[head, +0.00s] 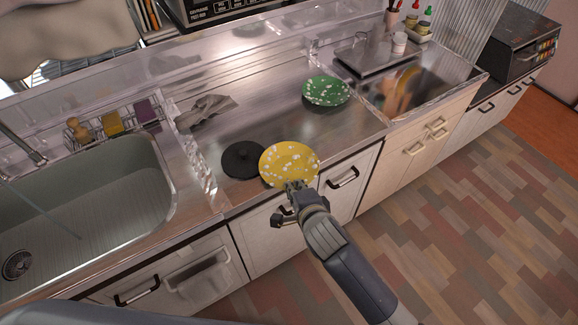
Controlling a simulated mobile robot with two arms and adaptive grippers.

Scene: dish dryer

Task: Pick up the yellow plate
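The yellow plate (290,160) with white spots is in the middle of the head view, over the front edge of the steel counter. My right gripper (294,186) comes from the lower right and meets the plate's near rim. Its fingers appear closed on that rim, though the fingertips are small and partly hidden. The plate looks raised at the counter's edge. My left gripper is not in view.
A black round lid (243,160) lies just left of the plate. A green spotted plate (326,90) sits farther back on the counter. A sink (90,215) is at left, and a dark oven (522,50) stands at far right. Cabinet handles stick out below the counter.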

